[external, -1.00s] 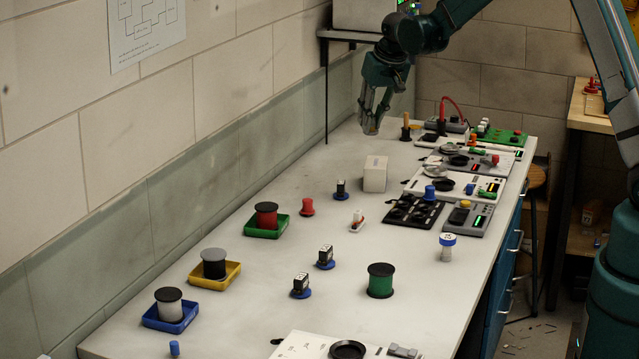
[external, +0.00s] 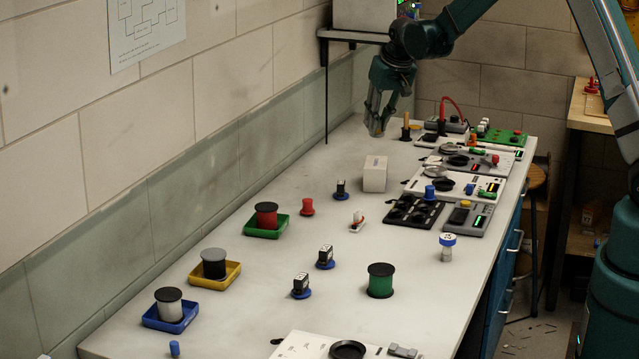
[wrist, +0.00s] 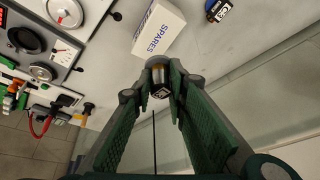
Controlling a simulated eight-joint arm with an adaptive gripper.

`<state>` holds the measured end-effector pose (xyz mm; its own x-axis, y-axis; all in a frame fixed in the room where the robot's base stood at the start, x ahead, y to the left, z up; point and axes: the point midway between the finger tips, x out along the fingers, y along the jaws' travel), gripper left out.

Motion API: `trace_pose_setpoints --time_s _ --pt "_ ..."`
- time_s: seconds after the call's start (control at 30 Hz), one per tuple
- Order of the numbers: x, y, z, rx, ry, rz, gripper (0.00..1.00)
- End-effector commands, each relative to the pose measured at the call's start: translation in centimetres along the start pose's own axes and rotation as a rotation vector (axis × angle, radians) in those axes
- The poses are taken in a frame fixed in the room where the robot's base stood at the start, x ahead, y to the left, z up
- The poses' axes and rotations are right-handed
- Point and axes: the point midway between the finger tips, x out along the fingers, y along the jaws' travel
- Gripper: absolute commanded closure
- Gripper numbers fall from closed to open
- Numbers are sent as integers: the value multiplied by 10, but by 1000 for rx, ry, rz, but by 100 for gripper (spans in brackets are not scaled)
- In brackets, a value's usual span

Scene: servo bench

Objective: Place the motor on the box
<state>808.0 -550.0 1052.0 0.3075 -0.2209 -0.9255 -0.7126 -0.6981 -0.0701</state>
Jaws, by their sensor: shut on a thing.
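The box is a white block marked SPARES (wrist: 160,27), near the top of the wrist view. In the external view the box (external: 375,174) stands on the bench. My gripper (wrist: 160,88) is shut on the motor (wrist: 160,76), a small dark cylinder with a brassy band and a labelled black part. The motor is between the fingertips, just below the box in the wrist picture. In the external view my gripper (external: 376,132) is above the bench, behind the box and apart from it; the motor there is too small to make out clearly.
An upright wooden-handled tool (external: 405,127) stands near my gripper. The bench left of the box is clear.

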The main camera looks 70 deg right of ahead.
Motion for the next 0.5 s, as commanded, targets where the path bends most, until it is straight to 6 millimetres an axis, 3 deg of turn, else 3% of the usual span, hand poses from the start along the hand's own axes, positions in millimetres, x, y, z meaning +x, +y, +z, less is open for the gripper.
trace_pose_setpoints --time_s 0.23,0.5 --pt "29 2 11 0 0 0 100" --pt "35 3 14 0 0 0 100"
